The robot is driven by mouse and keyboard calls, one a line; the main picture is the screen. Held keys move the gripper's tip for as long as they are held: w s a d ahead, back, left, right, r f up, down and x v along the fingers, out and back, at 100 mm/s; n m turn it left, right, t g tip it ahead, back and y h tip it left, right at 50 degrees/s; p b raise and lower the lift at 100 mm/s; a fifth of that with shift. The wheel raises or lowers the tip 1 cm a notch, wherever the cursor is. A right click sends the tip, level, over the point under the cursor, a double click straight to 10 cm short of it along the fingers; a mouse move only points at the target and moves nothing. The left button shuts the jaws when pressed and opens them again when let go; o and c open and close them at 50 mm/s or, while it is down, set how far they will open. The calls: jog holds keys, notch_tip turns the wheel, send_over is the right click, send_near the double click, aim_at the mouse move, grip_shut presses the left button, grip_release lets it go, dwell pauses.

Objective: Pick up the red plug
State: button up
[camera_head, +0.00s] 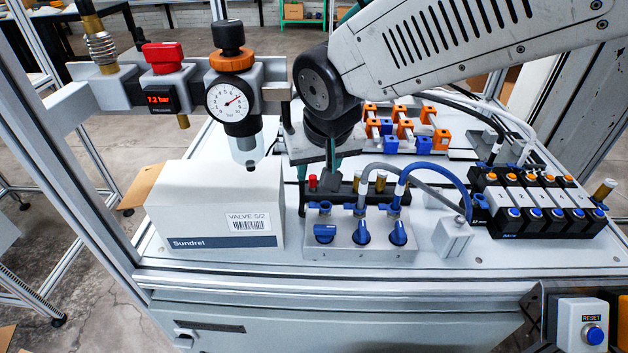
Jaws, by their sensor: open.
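The small red plug (313,183) stands upright on a black block behind the grey block with blue valve knobs (345,240). My gripper (319,174) points down from above, close over the plug, with its teal fingers apart. The plug's red top shows in or near the gap between the fingers. I cannot tell whether either finger touches it. Its lower part is hidden.
Brass fittings (380,183) stand just right of the plug. A white Sundrel box (215,210) is at left, below a pressure gauge (231,102). Blue and grey hoses (440,175) arch at right towards a valve bank (535,205). Orange and blue fittings (405,128) lie behind.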

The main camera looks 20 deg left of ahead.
aim_at(313, 177)
jog(key=shift+w+a, duration=0.2)
jog(key=shift+w, duration=0.2)
jog(key=x, duration=0.5)
jog(key=shift+w+a, duration=0.15)
grip_shut()
